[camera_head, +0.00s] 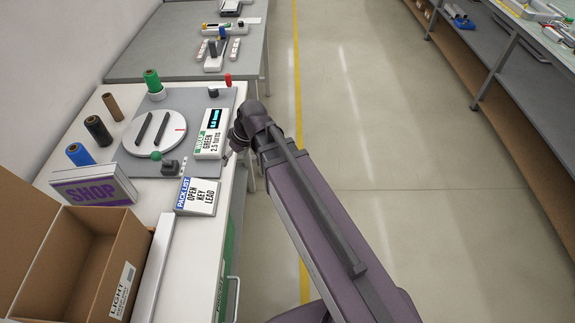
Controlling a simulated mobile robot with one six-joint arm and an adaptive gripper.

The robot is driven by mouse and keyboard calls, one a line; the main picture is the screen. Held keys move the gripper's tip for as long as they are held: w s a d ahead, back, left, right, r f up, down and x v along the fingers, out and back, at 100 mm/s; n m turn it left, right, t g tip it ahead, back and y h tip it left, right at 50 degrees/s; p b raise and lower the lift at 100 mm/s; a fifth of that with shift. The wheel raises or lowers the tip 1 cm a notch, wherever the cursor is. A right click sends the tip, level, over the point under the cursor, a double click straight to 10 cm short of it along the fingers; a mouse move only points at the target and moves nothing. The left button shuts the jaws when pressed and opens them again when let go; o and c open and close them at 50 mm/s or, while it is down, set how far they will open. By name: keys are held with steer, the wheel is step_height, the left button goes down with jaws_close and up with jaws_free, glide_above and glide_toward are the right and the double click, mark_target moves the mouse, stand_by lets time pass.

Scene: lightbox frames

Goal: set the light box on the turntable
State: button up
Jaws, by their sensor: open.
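My arm reaches up from the bottom right to a dark joint at the bench's right edge.
The open cardboard carton (121,255), labelled LIGHT, fills the near left. Blue, black and brown spools (98,130) line the left side.

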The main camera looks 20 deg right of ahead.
steer(key=s+d+m+h, duration=0.2)
steer(key=s+d+m, duration=0.1)
steer(key=d, duration=0.4)
steer(key=s+d+f+m+g+h, duration=0.1)
steer(key=s+d+m+h, duration=0.1)
steer(key=d, duration=0.6)
steer(key=shift+s+f+m, duration=0.15)
steer(key=shift+s+m, duration=0.55)
steer(key=shift+s, duration=0.05)
steer(key=shift+a, duration=0.1)
